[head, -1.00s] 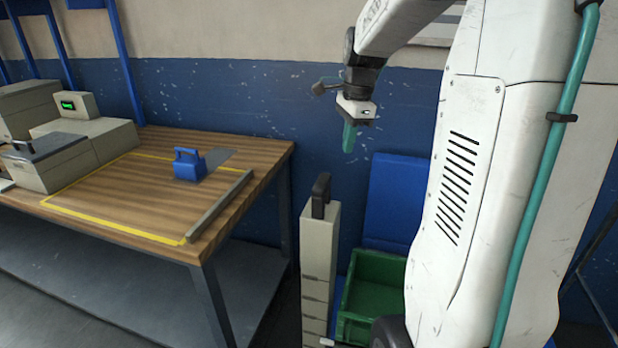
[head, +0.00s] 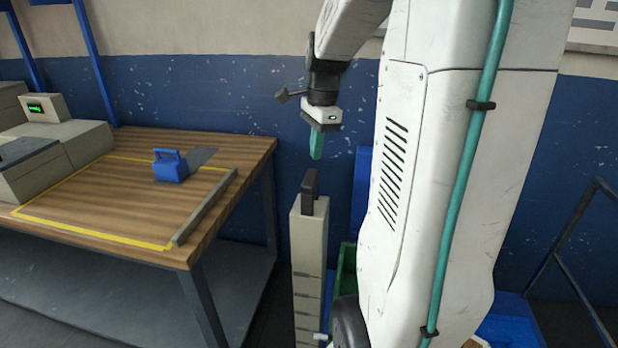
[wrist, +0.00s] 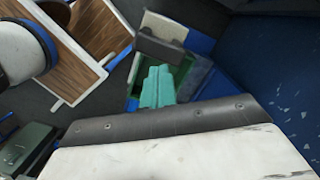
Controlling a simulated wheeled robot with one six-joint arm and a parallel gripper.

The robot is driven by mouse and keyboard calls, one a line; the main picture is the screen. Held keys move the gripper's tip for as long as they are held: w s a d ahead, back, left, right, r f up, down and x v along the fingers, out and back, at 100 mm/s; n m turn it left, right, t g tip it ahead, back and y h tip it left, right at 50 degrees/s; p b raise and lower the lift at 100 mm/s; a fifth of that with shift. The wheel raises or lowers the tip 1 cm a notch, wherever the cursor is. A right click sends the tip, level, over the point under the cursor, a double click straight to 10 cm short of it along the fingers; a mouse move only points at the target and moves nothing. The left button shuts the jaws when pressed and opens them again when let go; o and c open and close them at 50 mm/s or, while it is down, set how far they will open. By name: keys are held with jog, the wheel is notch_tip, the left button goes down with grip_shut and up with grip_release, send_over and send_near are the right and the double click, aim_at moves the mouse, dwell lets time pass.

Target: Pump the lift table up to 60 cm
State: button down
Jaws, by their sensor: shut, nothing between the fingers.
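My gripper (head: 316,146) hangs with its teal fingers pointing down and pressed together, with nothing between them. In the head view it appears just above the black handle (head: 310,190) on top of a tall beige column (head: 309,255); a gap shows between them. In the wrist view the shut teal fingers (wrist: 157,88) lie in front of a green crate (wrist: 187,70). No part is clearly recognisable as the lift table; blue parts (head: 510,328) show low behind my arm, largely hidden. No pump lever or height reading can be made out.
A wooden workbench (head: 110,215) with a yellow outline stands at left, carrying a blue handled block (head: 170,166), a grey bar (head: 205,208) and a box with a small green display (head: 35,108). The blue wall is close behind. A dark rail (head: 580,250) stands at right.

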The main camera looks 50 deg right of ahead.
aim_at(313, 176)
jog(key=shift+w+a+f, duration=0.1)
jog(key=shift+a+f, duration=0.05)
jog(key=shift+f, duration=0.95)
jog(key=shift+a+f, duration=0.1)
jog(key=shift+f, duration=1)
